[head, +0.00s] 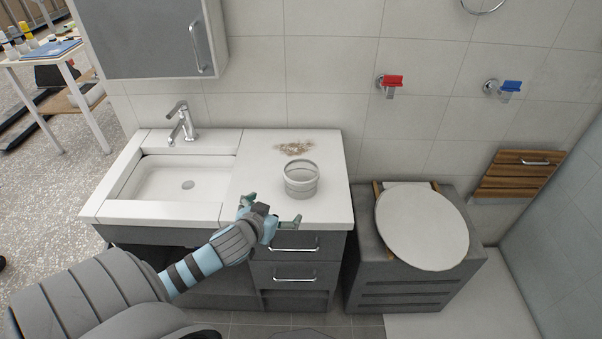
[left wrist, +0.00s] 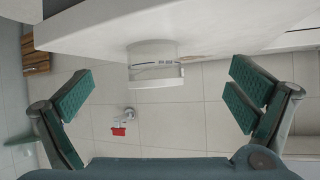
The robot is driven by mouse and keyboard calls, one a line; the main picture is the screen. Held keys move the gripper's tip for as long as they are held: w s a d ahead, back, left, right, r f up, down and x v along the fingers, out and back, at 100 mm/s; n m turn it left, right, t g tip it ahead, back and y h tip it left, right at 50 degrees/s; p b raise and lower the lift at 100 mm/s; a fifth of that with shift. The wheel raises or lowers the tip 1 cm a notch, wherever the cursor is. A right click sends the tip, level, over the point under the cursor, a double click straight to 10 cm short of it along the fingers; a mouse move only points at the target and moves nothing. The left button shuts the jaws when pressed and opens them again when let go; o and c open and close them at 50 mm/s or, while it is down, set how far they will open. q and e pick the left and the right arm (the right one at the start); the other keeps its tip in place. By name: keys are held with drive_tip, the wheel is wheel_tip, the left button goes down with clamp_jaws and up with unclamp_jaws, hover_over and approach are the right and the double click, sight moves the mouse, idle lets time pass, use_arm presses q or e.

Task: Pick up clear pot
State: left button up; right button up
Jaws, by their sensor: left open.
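The clear pot (head: 301,180) stands upright on the white counter, right of the sink, in the head view. It also shows in the left wrist view (left wrist: 155,66), upside down in that picture, between the fingers but beyond their tips. My left gripper (head: 271,208) is open and empty, at the counter's front edge, in front of and slightly left of the pot. Its spread fingers also show in the left wrist view (left wrist: 160,92). The gripper does not touch the pot. My right gripper is not in view.
A wall cabinet (head: 150,38) hangs above. The counter around the pot is otherwise clear.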

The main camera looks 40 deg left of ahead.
use_arm(q)
drive_tip(key=t, duration=0.2)
approach(307, 166)
drive_tip(key=b+x, duration=0.3)
drive_tip(key=x, duration=0.1)
drive_tip(key=shift+w+a+f, duration=0.2)
drive_tip(key=shift+w, duration=0.1)
drive_tip(key=shift+w+f, duration=0.1)
drive_tip(key=shift+w, duration=0.25)
drive_tip(key=c, duration=1.4)
